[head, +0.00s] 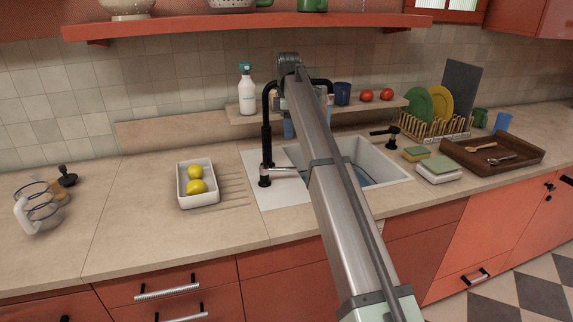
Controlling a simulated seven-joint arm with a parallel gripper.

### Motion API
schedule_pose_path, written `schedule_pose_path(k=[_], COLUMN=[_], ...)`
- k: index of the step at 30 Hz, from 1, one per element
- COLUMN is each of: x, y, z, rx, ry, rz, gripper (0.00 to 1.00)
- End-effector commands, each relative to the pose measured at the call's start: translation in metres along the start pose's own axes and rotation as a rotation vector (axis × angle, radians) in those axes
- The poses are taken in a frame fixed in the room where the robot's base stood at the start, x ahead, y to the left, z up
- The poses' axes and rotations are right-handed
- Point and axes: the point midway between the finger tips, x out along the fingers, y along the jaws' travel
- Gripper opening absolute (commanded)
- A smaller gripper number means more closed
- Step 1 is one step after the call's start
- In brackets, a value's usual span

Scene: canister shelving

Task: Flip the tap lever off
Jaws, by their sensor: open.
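A black tap (266,140) stands at the sink's left side, and its spout arches to the right behind my arm. A short light grey bar sticks out to the right near the tap's foot; I cannot tell whether it is a lever. A black lever (384,131) on a short post stands at the sink's right rear, pointing left and roughly level. The white sink (385,168) is partly covered by my arm, which runs from the lower right up to the middle. My gripper is hidden behind the arm, so its distance from either part cannot be seen.
A white tray with lemons (198,199) lies left of the sink. A spray bottle (247,92) stands behind the tap. Right of the sink are sponges (438,168), a dish rack (435,128) and a brown tray (492,171). A red shelf (170,28) hangs above.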

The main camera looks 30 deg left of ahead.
Motion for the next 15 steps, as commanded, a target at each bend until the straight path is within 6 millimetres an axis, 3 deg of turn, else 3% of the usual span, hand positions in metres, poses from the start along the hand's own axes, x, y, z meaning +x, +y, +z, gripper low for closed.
schedule_pose_path(k=[5, 15], x=[0.007, 0.062], y=[0.001, 0.0], z=[-0.007, -0.007], rx=[-0.025, -0.021], ry=[0.013, 0.011], rz=[-0.002, -0.004], gripper=[0.45, 0.45])
